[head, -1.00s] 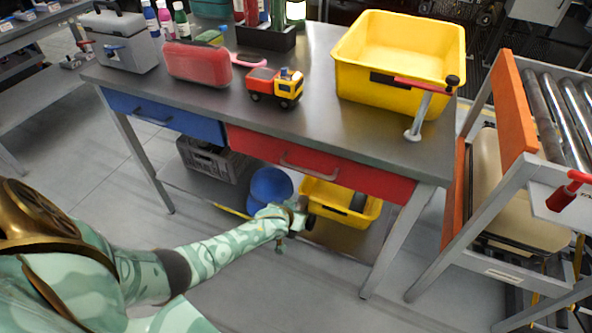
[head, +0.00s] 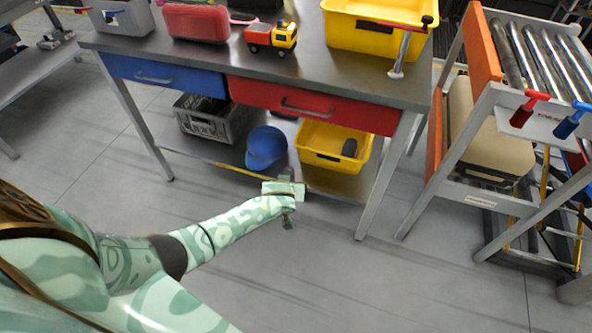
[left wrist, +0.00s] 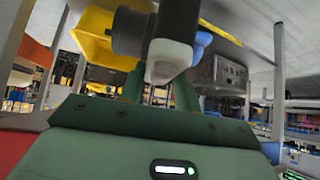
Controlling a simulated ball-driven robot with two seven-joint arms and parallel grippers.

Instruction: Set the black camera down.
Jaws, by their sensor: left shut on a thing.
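My left gripper (head: 290,190) is in front of the table's lower shelf, low over the floor side. In the left wrist view my left gripper (left wrist: 160,92) has its green fingers shut on the black camera (left wrist: 176,28), a dark body with a round dark barrel at its left and a pale grey end towards me. The camera is held clear of the shelf. In the head view the camera is mostly hidden by my gripper and cannot be made out clearly. My right gripper is not in view.
The lower shelf holds a grey crate (head: 203,122), a blue cap (head: 266,147) and a yellow bin (head: 318,158) with a dark object inside. The tabletop (head: 330,72) carries a toy truck (head: 271,38), a red case (head: 195,22) and a larger yellow bin (head: 350,32). A roller conveyor (head: 535,75) stands right.

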